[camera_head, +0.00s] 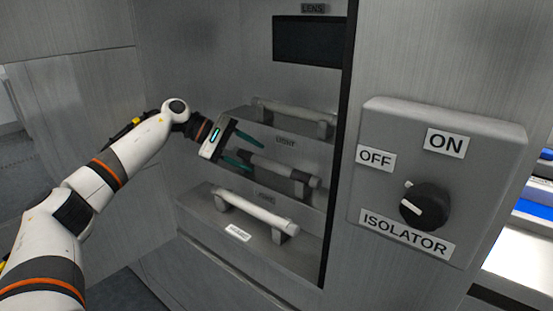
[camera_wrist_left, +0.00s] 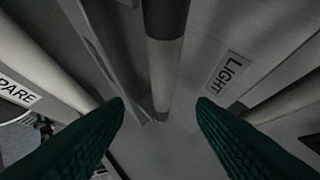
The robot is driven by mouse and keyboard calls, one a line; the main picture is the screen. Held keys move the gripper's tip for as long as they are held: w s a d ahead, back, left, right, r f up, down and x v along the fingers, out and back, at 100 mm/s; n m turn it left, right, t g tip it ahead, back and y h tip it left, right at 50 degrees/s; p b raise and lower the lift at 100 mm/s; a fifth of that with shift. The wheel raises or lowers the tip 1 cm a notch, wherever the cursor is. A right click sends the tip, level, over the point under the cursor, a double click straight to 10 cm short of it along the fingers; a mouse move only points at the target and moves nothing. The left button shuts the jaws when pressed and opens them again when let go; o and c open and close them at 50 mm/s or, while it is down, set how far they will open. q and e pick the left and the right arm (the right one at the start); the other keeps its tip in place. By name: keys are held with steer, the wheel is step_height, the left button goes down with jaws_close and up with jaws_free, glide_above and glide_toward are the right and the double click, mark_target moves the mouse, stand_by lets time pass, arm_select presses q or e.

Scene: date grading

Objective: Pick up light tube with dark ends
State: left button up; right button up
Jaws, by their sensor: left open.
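The light tube with dark ends (camera_head: 283,170) lies in the middle holder of a stepped bay, partly hidden at its left end by my gripper. In the left wrist view, the tube (camera_wrist_left: 163,65) runs up the middle of the picture, pale grey with a dark end at the top. My left gripper (camera_head: 252,155) is open, with its green fingers pointing at the tube's left part. In the wrist view, the fingertips (camera_wrist_left: 160,108) stand on either side of the tube's line, with gaps and no visible contact.
A pale tube (camera_head: 290,111) lies on the upper step and another (camera_head: 256,209) on the lower step. A LIGHT label (camera_wrist_left: 228,72) and a SPARE label (camera_wrist_left: 18,90) flank the tube. A dark cabinet edge (camera_head: 337,150) and an ISOLATOR switch box (camera_head: 440,180) stand to the right.

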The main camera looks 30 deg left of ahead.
mark_target(275, 166)
arm_select(q)
steer(key=shift+w+d+f, duration=0.1)
steer(key=shift+w+d, duration=0.05)
steer(key=shift+d, duration=0.25)
steer(key=shift+w+d+f+p, duration=0.15)
steer(key=shift+d+p, duration=0.15)
steer(key=shift+d, duration=0.15)
steer(key=shift+w+d+f+p, duration=0.15)
steer(key=shift+d+p, duration=0.15)
steer(key=shift+d, duration=0.1)
steer(key=p+x, duration=0.2)
steer(key=x, duration=0.1)
steer(key=shift+w+d, duration=0.2)
steer(key=shift+d, duration=0.15)
steer(key=shift+w+d+f, duration=0.2)
steer(key=shift+d+f, duration=0.1)
steer(key=shift+f, duration=0.05)
steer(key=c, duration=1.1)
arm_select(e)
steer(key=r, duration=0.1)
steer(key=s+r, duration=0.1)
steer(key=r, duration=0.1)
steer(key=shift+d+r, duration=0.1)
steer(key=shift+d, duration=0.1)
